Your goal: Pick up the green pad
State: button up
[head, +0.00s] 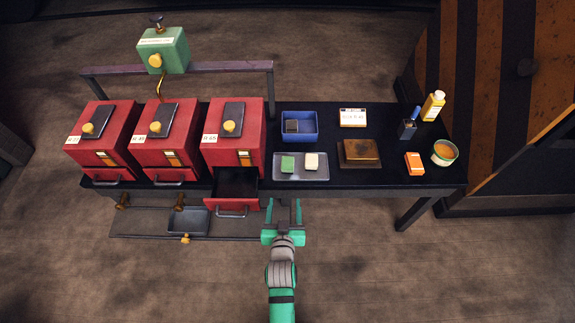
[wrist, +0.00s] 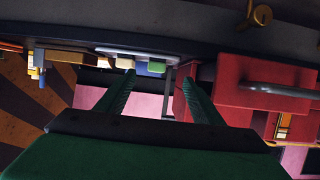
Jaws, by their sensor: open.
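The green pad (head: 288,163) lies on the left side of a grey tray (head: 302,179) on the black table, beside a cream pad (head: 312,161). In the wrist view the green pad (wrist: 157,66) shows small, just beyond and between my fingertips, with the cream pad (wrist: 126,63) to its left. My gripper (head: 288,204) is open and empty, in front of the table's front edge and short of the tray. Its two fingers (wrist: 159,77) point toward the tray in the wrist view.
An open red drawer (head: 233,209) sticks out just left of my gripper, under the rightmost of three red boxes (head: 233,135). A blue bin (head: 299,126) stands behind the tray. A brown block (head: 360,153) and an orange box (head: 414,163) stand to the right.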

send_near(287, 163)
jog(key=shift+h, duration=0.3)
jog(key=x, duration=0.5)
jog(key=shift+a+r, duration=0.15)
jog(key=shift+r, duration=0.05)
jog(key=shift+f+x, duration=0.2)
jog(key=shift+x, duration=2.6)
jog(key=shift+s, duration=0.1)
jog(key=shift+c, duration=0.2)
jog(key=c, duration=1.2)
jog(key=shift+o, duration=0.2)
